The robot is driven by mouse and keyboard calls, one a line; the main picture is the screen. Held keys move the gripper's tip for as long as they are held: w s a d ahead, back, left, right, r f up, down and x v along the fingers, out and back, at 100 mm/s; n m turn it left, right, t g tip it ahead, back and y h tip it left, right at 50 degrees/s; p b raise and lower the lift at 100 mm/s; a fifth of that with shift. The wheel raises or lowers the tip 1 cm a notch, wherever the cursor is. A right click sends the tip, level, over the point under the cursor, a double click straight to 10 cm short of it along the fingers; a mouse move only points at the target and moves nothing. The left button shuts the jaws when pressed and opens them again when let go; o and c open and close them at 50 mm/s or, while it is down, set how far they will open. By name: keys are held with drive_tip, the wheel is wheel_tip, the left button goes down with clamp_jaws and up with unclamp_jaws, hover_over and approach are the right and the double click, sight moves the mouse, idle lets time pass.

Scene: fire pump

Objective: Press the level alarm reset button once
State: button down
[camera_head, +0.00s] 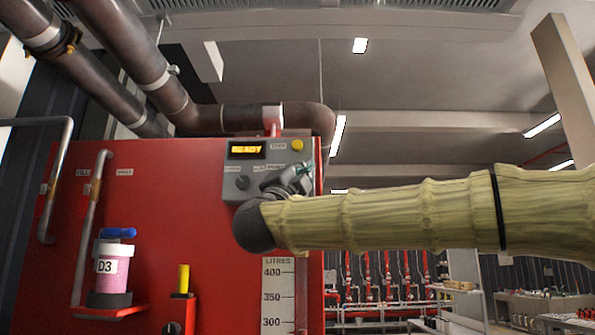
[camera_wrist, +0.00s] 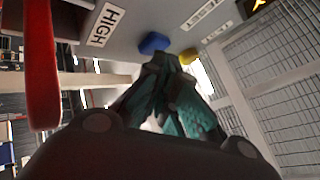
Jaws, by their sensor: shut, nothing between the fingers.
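A grey control panel (camera_head: 237,186) on a red tank (camera_head: 190,220) has a lit display reading READY (camera_head: 247,150), a yellow button (camera_head: 297,145) at upper right and a dark knob (camera_head: 242,182) at lower left.
A red handle or pipe (camera_wrist: 42,65) and a HIGH label (camera_wrist: 108,25) are close in the wrist view. A pink jar marked D3 (camera_head: 110,270) and a yellow item (camera_head: 184,279) sit on the tank front. Brown pipes (camera_head: 240,118) pass above. Open room lies right.

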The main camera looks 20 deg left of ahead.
drive_tip(key=shift+d, duration=0.15)
drive_tip(key=shift+s+f+b, duration=0.1)
drive_tip(key=shift+f+b, duration=0.05)
drive_tip(key=shift+b, duration=0.5)
drive_tip(key=shift+s+d, duration=0.15)
drive_tip(key=shift+s, duration=0.2)
drive_tip(key=shift+s+f+b, duration=0.1)
drive_tip(key=shift+b, duration=0.2)
drive_tip(key=s+b, duration=0.1)
drive_tip(key=s, duration=0.1)
drive_tip(key=s+d+b, duration=0.1)
drive_tip(key=s+b, duration=0.1)
drive_tip(key=shift+s, duration=0.35)
